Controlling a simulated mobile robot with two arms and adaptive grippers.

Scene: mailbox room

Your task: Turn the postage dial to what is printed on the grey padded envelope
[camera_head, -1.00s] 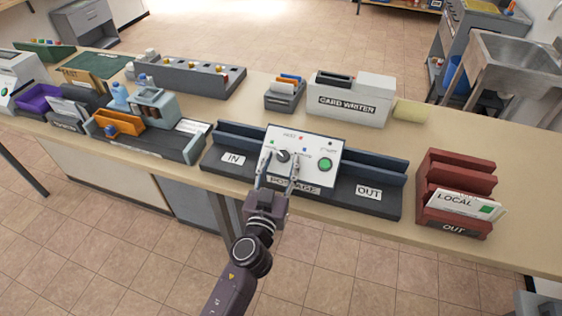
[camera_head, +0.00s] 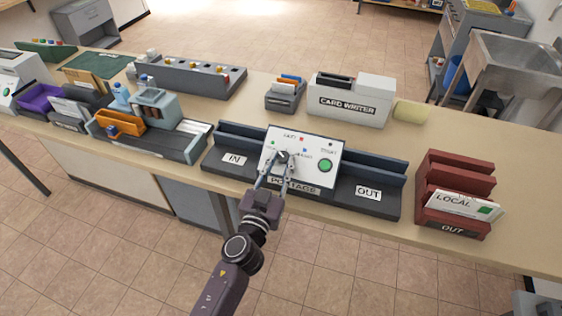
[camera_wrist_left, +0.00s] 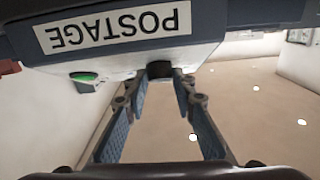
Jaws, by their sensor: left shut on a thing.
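The postage machine (camera_head: 322,148) has a white sloped face with a green button and small coloured marks around a dark dial (camera_head: 284,156). A POSTAGE label also shows upside down in the left wrist view (camera_wrist_left: 113,27). My left gripper (camera_head: 282,160) is shut on the dial, fingers coming from the front and below. The dial also shows as a dark knob between the fingers in the left wrist view (camera_wrist_left: 159,69). The fingers partly hide the dial, and its pointer cannot be read. I cannot make out which item is the grey padded envelope. My right gripper is not in view.
The IN tray (camera_head: 233,159) and OUT tray (camera_head: 368,192) flank the machine. A red rack (camera_head: 457,172) holding a LOCAL envelope stands at the right. The card writer (camera_head: 347,106) is behind. The left side of the counter is crowded.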

